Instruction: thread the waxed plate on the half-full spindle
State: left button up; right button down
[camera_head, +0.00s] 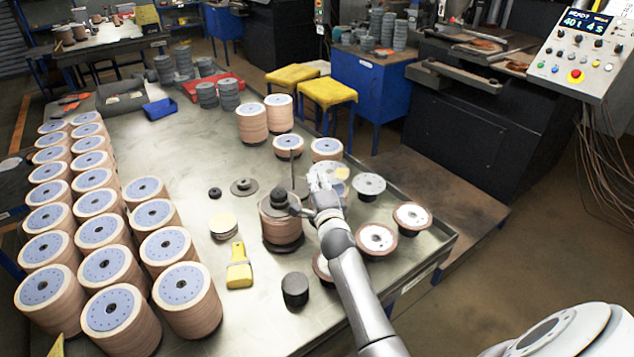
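My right gripper (323,192) is over the right part of the table, just right of a partly filled stack of tan discs (279,228) on a dark base. A dark knob-like piece (280,199) sits at the top of that stack. A thin upright rod (291,168) stands behind it, and I cannot tell which base it belongs to. A pale plate with a yellowish patch (343,173) shows right behind the gripper; I cannot tell whether it is the waxed plate or whether it is held. The fingertips are too small and overlapped to read. My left gripper is out of view.
Grey and white plates (369,185) lie at the table's right edge. Tall disc stacks (187,300) fill the left side. The table's back middle (190,140) is clear.

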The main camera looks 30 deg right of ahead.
jog(key=shift+f+b, duration=0.7)
jog(key=shift+f, duration=0.15)
jog(key=shift+f+b, duration=1.15)
jog(key=shift+f, duration=0.15)
jog(key=c, duration=2)
grip_release()
jog(key=shift+r, duration=0.2)
jog(key=o, duration=0.4)
jog(key=shift+s, duration=0.15)
jog(key=shift+o, duration=0.2)
jog(key=shift+a+f, duration=0.1)
jog(key=shift+f, duration=0.05)
jog(key=shift+s+f, duration=0.1)
jog(key=shift+f, duration=0.1)
jog(key=r+v, duration=0.1)
jog(key=v, duration=1)
jog(key=shift+s+r, duration=0.2)
jog(key=shift+s, duration=0.15)
